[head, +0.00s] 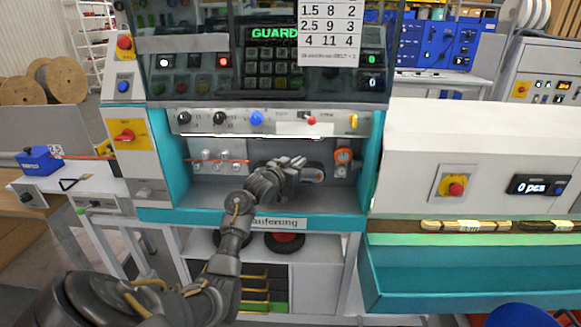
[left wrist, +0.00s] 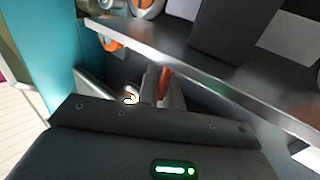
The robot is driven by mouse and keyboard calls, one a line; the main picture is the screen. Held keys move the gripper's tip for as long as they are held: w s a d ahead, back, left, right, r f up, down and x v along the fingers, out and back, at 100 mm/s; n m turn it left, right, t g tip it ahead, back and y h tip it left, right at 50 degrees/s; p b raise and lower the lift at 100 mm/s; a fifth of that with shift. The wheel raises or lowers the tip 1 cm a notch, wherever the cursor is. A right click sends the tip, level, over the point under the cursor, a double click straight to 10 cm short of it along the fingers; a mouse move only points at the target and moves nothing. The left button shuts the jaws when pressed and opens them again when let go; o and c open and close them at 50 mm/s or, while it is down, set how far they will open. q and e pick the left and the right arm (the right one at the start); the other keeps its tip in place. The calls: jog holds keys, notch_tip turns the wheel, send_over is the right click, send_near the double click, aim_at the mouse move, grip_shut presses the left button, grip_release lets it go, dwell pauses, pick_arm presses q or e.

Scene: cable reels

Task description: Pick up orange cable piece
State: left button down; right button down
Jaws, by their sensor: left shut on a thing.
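My left gripper (head: 298,168) reaches into the recessed bay of the teal and grey machine, at the bay's middle right. In the left wrist view the fingers of my left gripper (left wrist: 161,88) are close together, with a small orange piece (left wrist: 165,80) between them. This looks like the orange cable piece, mostly hidden by the fingers and the dark gripper body. In the head view I cannot make out the held piece. My right gripper is not in view.
A metal edge (left wrist: 190,72) crosses close above the fingers. The bay holds a round orange-rimmed part (head: 344,156) at right and small fittings (head: 215,160) at left. A teal tray (head: 460,285) sits at lower right. An orange strip (head: 85,157) lies at the left.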

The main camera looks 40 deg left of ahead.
pick_arm(q)
jog(key=shift+r, duration=0.15)
jog(key=shift+r, duration=0.25)
notch_tip(320, 180, up, 2)
jog(key=shift+r, duration=0.1)
jog(key=s+d+r, duration=0.2)
jog(key=s+r, duration=0.3)
jog(key=s, duration=0.1)
jog(key=s+d+r, duration=0.2)
jog(key=s+r, duration=0.3)
jog(key=s, duration=0.2)
jog(key=shift+d, duration=0.25)
